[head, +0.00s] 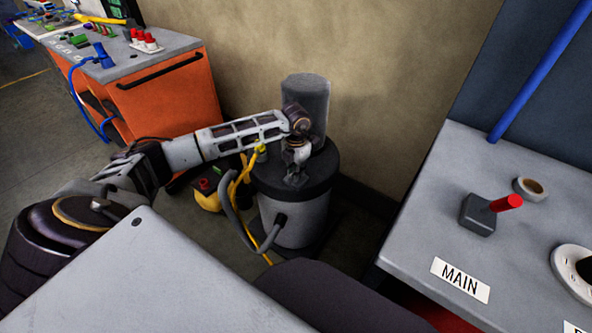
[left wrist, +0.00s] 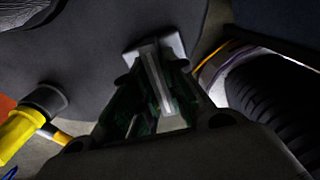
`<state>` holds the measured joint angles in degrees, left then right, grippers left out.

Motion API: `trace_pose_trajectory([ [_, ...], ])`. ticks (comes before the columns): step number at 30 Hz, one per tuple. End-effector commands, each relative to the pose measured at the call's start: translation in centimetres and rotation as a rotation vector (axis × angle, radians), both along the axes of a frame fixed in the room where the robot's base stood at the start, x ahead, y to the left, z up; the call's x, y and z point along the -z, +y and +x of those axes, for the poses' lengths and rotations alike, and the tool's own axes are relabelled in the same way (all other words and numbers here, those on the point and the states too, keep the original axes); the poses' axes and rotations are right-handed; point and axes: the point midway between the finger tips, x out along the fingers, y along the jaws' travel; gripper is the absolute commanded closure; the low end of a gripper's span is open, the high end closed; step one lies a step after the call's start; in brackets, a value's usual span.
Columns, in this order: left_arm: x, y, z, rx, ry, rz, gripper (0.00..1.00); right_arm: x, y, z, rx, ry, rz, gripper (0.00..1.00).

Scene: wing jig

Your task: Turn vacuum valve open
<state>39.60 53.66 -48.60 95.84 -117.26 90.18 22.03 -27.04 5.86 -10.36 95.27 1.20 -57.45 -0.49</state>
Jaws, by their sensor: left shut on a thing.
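The vacuum pump (head: 290,215) is a grey tank with a dark lid (head: 322,165) and a tall grey cylinder (head: 307,95) at its back. My left gripper (head: 295,178) points down at the lid, in front of the cylinder. In the left wrist view my left gripper (left wrist: 155,100) is shut on a pale grey, bar-like valve handle (left wrist: 158,75) over the dark lid (left wrist: 90,40). The fingers and wrist hide most of the handle in the head view. I cannot tell how far it is turned. My right gripper is not in view.
A yellow hose fitting (left wrist: 22,132) sits beside the gripper on the lid. A grey hose (head: 235,215) loops left of the tank. The right table (head: 425,215) carries a red-handled block (head: 478,214) near a MAIN label (head: 460,280). An orange cabinet (head: 165,100) stands at left.

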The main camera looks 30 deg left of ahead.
Motion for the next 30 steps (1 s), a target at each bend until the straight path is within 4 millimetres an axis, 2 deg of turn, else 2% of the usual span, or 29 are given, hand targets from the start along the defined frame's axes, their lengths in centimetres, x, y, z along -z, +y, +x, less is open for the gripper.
trace_pose_trajectory([
  [9, -0.1, 0.0, 0.1, -0.096, -0.004, 0.000, 1.00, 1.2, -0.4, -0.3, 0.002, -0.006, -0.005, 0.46],
  [22, -0.1, 0.0, 0.1, -0.107, -0.004, 0.000, 1.00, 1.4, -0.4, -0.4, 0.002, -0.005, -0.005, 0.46],
  [23, -0.1, 0.0, 0.1, -0.107, -0.004, 0.000, 0.84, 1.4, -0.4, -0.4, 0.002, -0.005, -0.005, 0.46],
  [24, -0.1, 0.0, 0.1, -0.107, -0.004, 0.000, 0.79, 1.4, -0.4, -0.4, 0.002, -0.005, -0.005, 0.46],
  [27, -0.1, 0.0, 0.1, -0.106, -0.003, 0.001, 0.66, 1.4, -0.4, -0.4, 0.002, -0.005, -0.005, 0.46],
  [30, -0.1, 0.0, 0.1, -0.105, -0.002, 0.000, 0.65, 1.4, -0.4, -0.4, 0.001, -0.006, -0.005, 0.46],
])
